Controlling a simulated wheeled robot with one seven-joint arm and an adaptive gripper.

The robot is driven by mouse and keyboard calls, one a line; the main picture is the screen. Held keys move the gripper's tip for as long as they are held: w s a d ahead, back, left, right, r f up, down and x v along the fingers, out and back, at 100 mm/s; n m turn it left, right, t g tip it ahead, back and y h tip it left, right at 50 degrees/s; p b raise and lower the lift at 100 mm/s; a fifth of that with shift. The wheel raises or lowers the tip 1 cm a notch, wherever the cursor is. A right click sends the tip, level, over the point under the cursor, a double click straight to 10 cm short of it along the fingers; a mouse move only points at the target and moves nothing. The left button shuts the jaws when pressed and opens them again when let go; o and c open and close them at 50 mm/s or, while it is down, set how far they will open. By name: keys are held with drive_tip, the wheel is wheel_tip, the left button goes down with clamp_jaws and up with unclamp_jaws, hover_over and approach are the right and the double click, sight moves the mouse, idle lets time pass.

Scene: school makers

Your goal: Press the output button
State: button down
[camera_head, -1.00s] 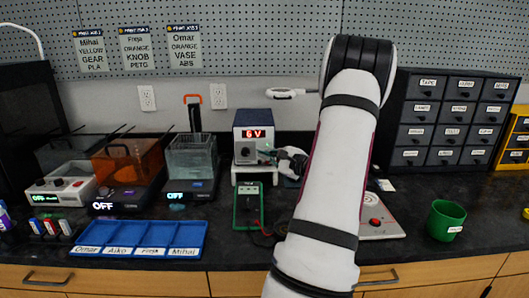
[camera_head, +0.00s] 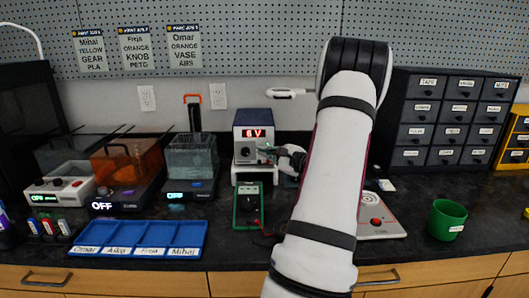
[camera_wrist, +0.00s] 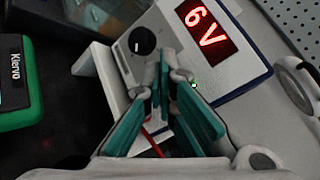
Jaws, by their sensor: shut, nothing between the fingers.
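The power supply (camera_head: 253,133) is a dark blue box with a light front panel, standing on a white riser (camera_head: 239,178) at the back of the counter. Its red display reads 6 V, and it also shows in the wrist view (camera_wrist: 236,75). A black knob (camera_wrist: 142,41) sits on the panel, and a small green light (camera_wrist: 194,85) glows beside my fingers. My gripper (camera_head: 262,152) is shut and empty, with its fingertips (camera_wrist: 165,68) at the lower part of the panel. The output button cannot be made out; my fingers cover part of the panel. Contact cannot be told.
A green multimeter (camera_head: 239,206) stands just in front of the supply, with a red lead beside it. Printers and a clear tank (camera_head: 191,155) stand to the left. A blue tray (camera_head: 190,235) lies at the front. A green cup (camera_head: 447,220) is at the right.

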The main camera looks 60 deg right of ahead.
drive_tip(key=shift+s+a, duration=0.3)
drive_tip(key=shift+a, duration=0.25)
drive_tip(key=s+a+b, duration=0.1)
drive_tip(key=s+a, duration=0.1)
drive_tip(key=a, duration=0.3)
drive_tip(key=shift+s+a+b, duration=0.2)
drive_tip(key=shift+s+b, duration=0.1)
drive_tip(key=shift+s, duration=0.1)
idle(0.7)
